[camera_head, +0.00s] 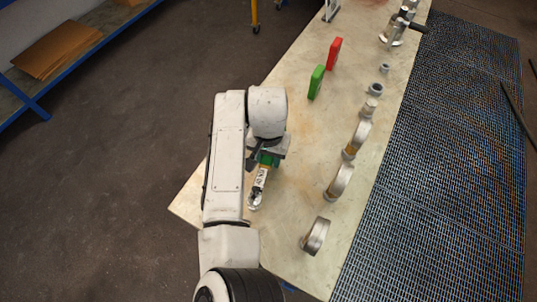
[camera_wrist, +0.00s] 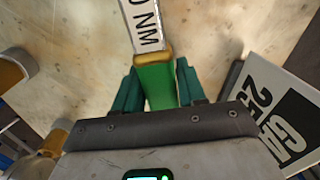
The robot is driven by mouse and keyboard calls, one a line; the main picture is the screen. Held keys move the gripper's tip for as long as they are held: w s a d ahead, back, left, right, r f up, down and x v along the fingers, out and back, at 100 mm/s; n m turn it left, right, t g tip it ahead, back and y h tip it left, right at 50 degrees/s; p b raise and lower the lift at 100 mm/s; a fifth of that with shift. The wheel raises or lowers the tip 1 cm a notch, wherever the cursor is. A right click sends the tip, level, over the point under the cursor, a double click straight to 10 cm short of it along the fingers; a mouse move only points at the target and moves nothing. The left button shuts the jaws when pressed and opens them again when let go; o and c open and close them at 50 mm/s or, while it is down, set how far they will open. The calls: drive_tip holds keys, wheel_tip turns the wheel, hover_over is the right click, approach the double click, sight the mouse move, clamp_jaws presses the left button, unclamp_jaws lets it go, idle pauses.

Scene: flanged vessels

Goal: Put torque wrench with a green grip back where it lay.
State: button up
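The torque wrench has a green grip (camera_wrist: 157,88), a brass-coloured collar and a pale shaft marked "NM" (camera_wrist: 143,22). In the head view its shaft (camera_head: 260,182) points toward the near end of the table, with a metal head at its lower end. My gripper (camera_wrist: 158,70) has its teal fingers on both sides of the green grip and appears shut on it. In the head view my gripper (camera_head: 266,158) is over the left part of the table, partly hidden by my arm. Whether the wrench touches the tabletop is unclear.
On the pale table (camera_head: 285,190) stand a green block (camera_head: 316,82), a red block (camera_head: 335,53) and several metal flanged parts (camera_head: 341,181) along the right side. A metal ring (camera_head: 316,236) stands nearest. A lettered plate (camera_wrist: 280,110) is right of my gripper in the wrist view.

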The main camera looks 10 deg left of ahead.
drive_tip(key=o, duration=0.5)
wheel_tip(320, 180, up, 11)
drive_tip(key=shift+f+b, duration=0.1)
drive_tip(key=shift+b, duration=0.6)
drive_tip(key=shift+s, duration=0.1)
